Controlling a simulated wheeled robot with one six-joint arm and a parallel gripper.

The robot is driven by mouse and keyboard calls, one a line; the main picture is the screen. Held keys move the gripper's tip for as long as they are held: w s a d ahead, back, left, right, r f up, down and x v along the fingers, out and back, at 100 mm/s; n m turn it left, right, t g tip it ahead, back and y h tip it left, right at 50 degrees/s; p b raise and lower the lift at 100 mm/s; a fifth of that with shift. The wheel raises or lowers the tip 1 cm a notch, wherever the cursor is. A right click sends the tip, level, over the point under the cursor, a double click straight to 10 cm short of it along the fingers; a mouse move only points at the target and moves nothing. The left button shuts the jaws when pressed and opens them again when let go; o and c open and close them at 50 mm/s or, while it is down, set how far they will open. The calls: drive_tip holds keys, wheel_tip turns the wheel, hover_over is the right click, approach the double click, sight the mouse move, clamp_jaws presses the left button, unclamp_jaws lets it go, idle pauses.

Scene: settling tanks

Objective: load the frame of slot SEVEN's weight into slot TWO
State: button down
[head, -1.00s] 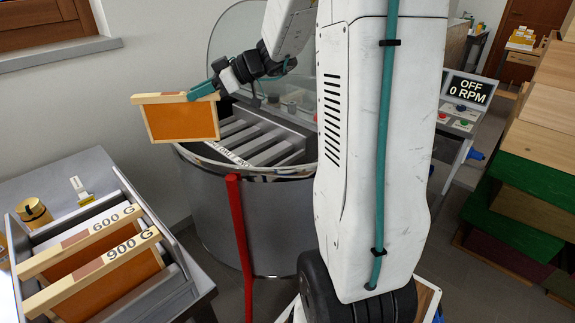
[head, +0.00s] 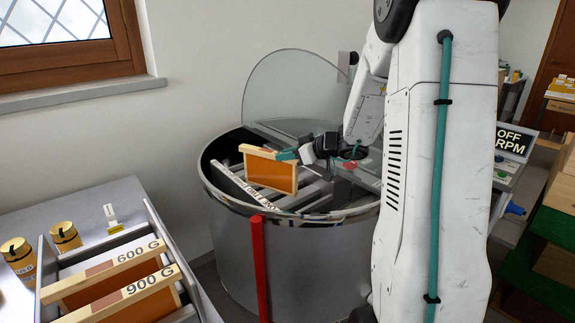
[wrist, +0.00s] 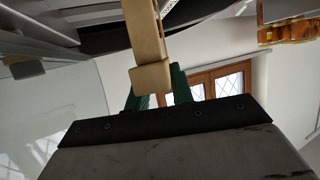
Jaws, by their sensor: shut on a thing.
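My gripper (head: 287,155) is shut on the end of a wooden frame (head: 271,174) with an orange comb face. The frame hangs upright over the open steel drum (head: 295,266), its lower part among the grey bars inside. I cannot tell whether it sits in a slot. In the wrist view the frame's top bar (wrist: 144,32) runs away from the green fingers (wrist: 160,85). Lettering on a bar (head: 240,186) in the drum is too small to read. Two other frames, marked 600 G (head: 138,251) and 900 G (head: 148,284), stand in the box at the left.
A clear lid (head: 295,85) stands raised behind the drum. A red post (head: 259,268) stands at its front. Two gold-lidded jars (head: 65,236) are on the left table. A display (head: 511,141) reading OFF and RPM is at the right, near stacked wooden boxes (head: 555,206).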

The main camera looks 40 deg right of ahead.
sight(287, 164)
drive_tip(key=shift+f, duration=1.3)
drive_tip(key=shift+f, duration=0.6)
drive_tip(key=c, duration=1.2)
unclamp_jaws()
